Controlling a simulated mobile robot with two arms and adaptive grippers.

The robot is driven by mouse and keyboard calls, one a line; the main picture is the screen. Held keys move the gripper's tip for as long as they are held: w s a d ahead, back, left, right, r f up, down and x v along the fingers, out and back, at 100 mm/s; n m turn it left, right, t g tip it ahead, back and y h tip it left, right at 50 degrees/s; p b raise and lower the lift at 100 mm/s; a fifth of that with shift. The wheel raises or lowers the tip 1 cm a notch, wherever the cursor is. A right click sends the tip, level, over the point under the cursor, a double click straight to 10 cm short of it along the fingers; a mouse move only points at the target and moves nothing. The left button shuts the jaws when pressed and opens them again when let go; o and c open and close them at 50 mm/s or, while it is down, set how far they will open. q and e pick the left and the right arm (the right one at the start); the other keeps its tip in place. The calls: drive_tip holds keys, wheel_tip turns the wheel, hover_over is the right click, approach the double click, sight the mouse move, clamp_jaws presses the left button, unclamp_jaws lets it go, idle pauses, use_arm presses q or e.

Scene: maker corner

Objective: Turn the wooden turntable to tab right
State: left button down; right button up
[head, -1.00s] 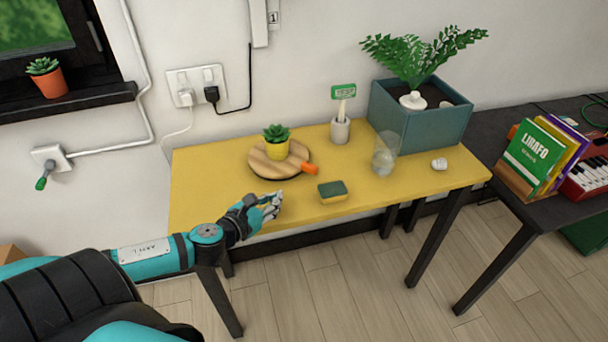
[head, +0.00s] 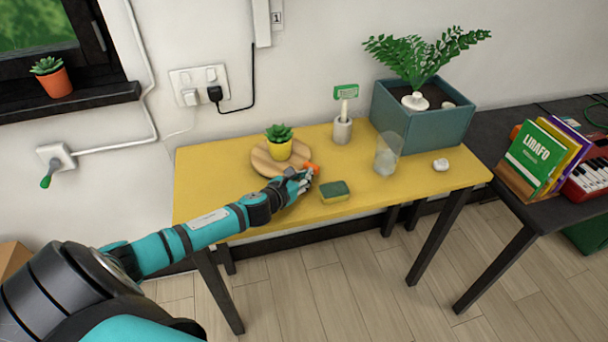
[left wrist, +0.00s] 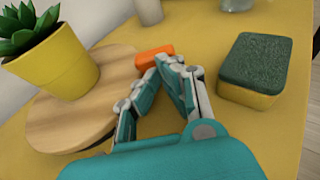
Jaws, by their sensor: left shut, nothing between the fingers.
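The round wooden turntable (head: 264,160) lies on the yellow table, with a succulent in a yellow pot (head: 280,150) standing on it. Its orange tab (head: 312,168) points to the right in the head view. In the left wrist view the tab (left wrist: 154,56) shows just beyond my fingertips. My left gripper (head: 303,178) is shut and empty, at the near side of the tab; I cannot tell whether it touches it. The left wrist view shows the turntable (left wrist: 62,125) left of my fingers (left wrist: 172,66). My right gripper is not in view.
A green and yellow sponge (head: 335,191) lies right of my left gripper. A clear glass (head: 386,158), a holder with a green-topped brush (head: 342,130), a crumpled white item (head: 441,165) and a blue planter (head: 424,125) stand farther off. The front right of the table (head: 420,190) is clear.

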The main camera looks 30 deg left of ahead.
sight(315, 165)
use_arm(q)
drive_tip(key=shift+w, duration=0.2)
idle(0.4)
drive_tip(key=shift+w+d+n+y+p, duration=0.2)
drive_tip(key=shift+w+n+y+p, duration=0.15)
drive_tip(key=shift+w+n+y, duration=0.3)
drive_tip(key=shift+w+d+p, duration=0.1)
drive_tip(key=shift+w+p, duration=0.25)
drive_tip(key=shift+w, duration=1.15)
drive_tip(key=shift+w+a+y, duration=0.15)
drive_tip(key=shift+w+y, duration=0.05)
drive_tip(key=shift+w, duration=0.55)
drive_tip(key=shift+w+a+y, duration=0.1)
drive_tip(key=shift+w+y, duration=0.05)
drive_tip(key=shift+w, duration=0.6)
drive_tip(key=shift+w+a+n+y, duration=0.2)
drive_tip(key=shift+w+n+y, duration=0.4)
drive_tip(key=shift+n, duration=0.05)
drive_tip(key=shift+w+a+g, duration=0.25)
drive_tip(key=shift+w+g, duration=0.05)
drive_tip(key=shift+w, duration=0.2)
drive_tip(key=shift+w+a, duration=0.1)
drive_tip(key=shift+w, duration=0.05)
drive_tip(key=v, duration=1.2)
